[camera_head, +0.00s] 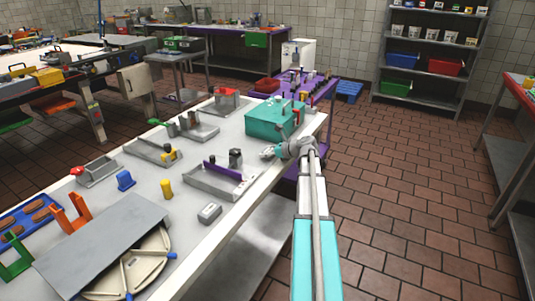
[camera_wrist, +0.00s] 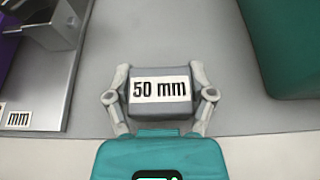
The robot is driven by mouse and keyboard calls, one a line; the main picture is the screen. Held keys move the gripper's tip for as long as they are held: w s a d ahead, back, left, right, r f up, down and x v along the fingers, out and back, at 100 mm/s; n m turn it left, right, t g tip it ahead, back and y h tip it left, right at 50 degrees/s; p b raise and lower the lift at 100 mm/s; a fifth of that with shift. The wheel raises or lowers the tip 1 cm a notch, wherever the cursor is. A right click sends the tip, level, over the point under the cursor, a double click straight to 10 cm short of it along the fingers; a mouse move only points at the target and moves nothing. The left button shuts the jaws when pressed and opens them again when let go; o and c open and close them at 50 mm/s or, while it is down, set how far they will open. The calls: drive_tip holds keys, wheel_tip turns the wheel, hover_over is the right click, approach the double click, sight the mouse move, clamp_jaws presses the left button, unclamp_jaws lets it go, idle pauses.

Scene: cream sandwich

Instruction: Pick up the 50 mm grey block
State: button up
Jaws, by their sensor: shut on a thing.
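The grey block (camera_wrist: 160,103) carries a white label reading "50 mm". In the wrist view it sits between the two fingers of my gripper (camera_wrist: 160,84), which is shut on its left and right sides. In the head view my gripper (camera_head: 268,152) is over the table near its right edge, just below the teal box. The block cannot be made out there. Whether it touches the table is not clear.
The teal box (camera_head: 268,120) stands close by and also shows at right in the wrist view (camera_wrist: 292,50). A grey fixture with a purple strip (camera_head: 222,172) lies to the left. Another small grey block (camera_head: 209,213) is on the table (camera_head: 235,203) nearer the front.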

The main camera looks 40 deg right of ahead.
drive_tip(key=shift+r, duration=0.2)
wheel_tip(320, 180, up, 2)
drive_tip(key=shift+r+p, duration=0.1)
drive_tip(key=shift+p, duration=1.15)
drive_tip(key=s+d+r+p, duration=0.2)
drive_tip(key=s+r+p, duration=0.8)
drive_tip(key=s, duration=0.4)
drive_tip(key=shift+r, duration=0.2)
drive_tip(key=shift+p, duration=0.3)
